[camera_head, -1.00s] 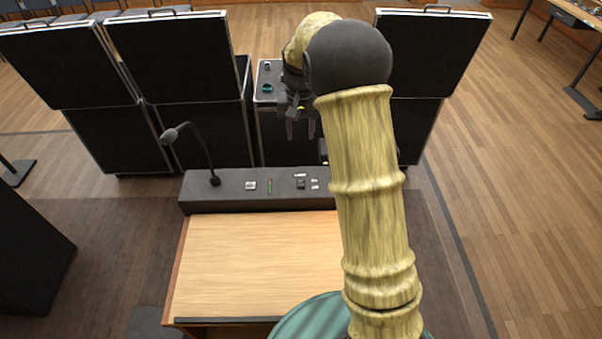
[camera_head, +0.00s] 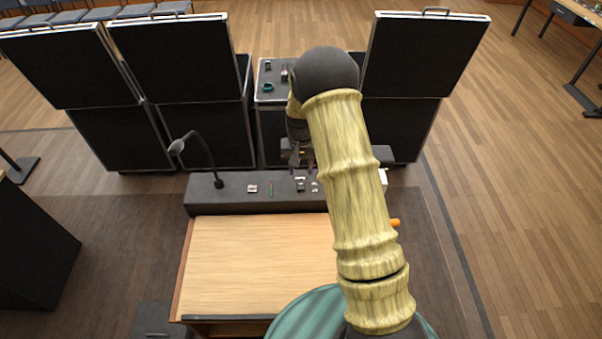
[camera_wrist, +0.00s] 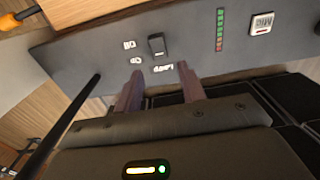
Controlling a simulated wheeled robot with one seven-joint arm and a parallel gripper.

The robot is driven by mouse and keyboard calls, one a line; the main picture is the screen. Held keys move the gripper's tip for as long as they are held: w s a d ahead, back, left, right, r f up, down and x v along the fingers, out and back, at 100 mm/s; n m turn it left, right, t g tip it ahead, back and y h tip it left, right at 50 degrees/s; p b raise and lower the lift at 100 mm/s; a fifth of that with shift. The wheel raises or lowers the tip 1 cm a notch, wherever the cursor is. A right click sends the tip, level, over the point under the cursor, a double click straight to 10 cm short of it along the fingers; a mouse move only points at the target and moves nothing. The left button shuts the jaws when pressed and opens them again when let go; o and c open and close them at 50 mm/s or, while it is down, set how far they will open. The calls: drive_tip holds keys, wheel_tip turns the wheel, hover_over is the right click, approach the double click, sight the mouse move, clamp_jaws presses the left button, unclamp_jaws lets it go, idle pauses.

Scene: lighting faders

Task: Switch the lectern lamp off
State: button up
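The lamp switch (camera_wrist: 157,46) is a small black rocker on the lectern's dark panel (camera_head: 235,203), with a "Lamp" label beside it. Two small white labels sit to its left in the wrist view; their words are hard to read. The switch also shows in the head view (camera_head: 301,186). My gripper (camera_wrist: 160,68) is open and empty, its two fingers apart. It also shows in the head view (camera_head: 302,164), just above and behind the switch. The fingertips appear close to the panel, near the label; I cannot tell whether they touch it. The lamp itself is not clearly seen.
A gooseneck microphone (camera_head: 202,152) stands at the panel's left end. A level meter (camera_wrist: 220,30) and a white MIC button (camera_wrist: 262,23) lie beside the switch. A black rod (camera_wrist: 78,112) crosses the wrist view's left. Black cases (camera_head: 185,60) stand behind. The wooden lectern top (camera_head: 255,265) is clear.

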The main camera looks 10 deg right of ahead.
sight(301, 183)
drive_tip(key=shift+f+p, duration=0.95)
drive_tip(key=shift+f, duration=1.55)
drive_tip(key=shift+c, duration=0.2)
